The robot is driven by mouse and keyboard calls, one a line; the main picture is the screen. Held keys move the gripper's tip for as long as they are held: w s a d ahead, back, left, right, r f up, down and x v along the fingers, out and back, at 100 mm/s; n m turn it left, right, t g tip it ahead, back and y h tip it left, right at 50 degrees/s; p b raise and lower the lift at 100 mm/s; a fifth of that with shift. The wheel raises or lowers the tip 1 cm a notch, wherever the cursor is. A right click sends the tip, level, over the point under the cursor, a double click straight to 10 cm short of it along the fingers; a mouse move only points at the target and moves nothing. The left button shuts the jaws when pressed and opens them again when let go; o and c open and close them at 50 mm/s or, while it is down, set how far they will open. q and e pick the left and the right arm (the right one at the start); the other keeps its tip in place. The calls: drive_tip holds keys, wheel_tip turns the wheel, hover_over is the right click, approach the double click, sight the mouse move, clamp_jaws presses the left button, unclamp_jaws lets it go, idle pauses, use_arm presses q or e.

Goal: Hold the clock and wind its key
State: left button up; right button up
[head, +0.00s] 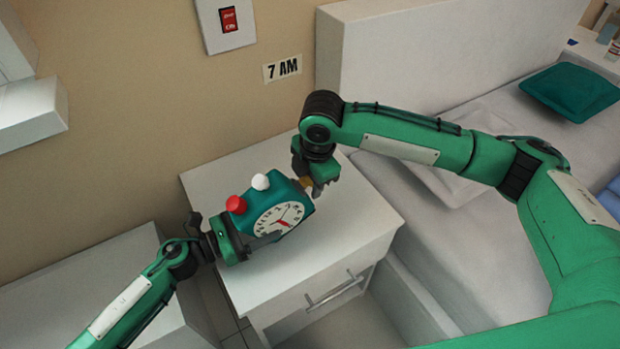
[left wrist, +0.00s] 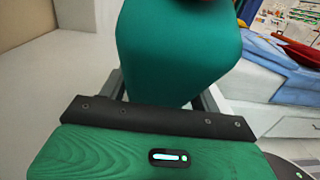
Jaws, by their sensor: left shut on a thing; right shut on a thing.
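The teal clock (head: 271,208) has a white dial with a red hand, and a red and a white button on top. It is tilted, over the white nightstand; I cannot tell whether it touches the top. My left gripper (head: 258,240) is shut on the clock's left side. In the left wrist view the clock's teal body (left wrist: 180,55) fills the space between the fingers. My right gripper (head: 314,186) is shut on a small brass-coloured key (head: 306,182) at the clock's right side. The fingers hide most of the key.
The white nightstand (head: 362,212) has a drawer with a metal handle (head: 334,290). A bed (head: 480,110) with a teal pillow (head: 570,92) stands to the right. A "7 AM" sign (head: 283,68) is on the wall behind. A lower white surface (head: 90,290) lies at the left.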

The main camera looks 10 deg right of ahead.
drive_tip(key=shift+g, duration=0.3)
idle(0.4)
drive_tip(key=o, duration=1)
drive_tip(key=r, duration=1.2)
drive_tip(key=shift+s+d, duration=0.3)
drive_tip(key=shift+d, duration=0.05)
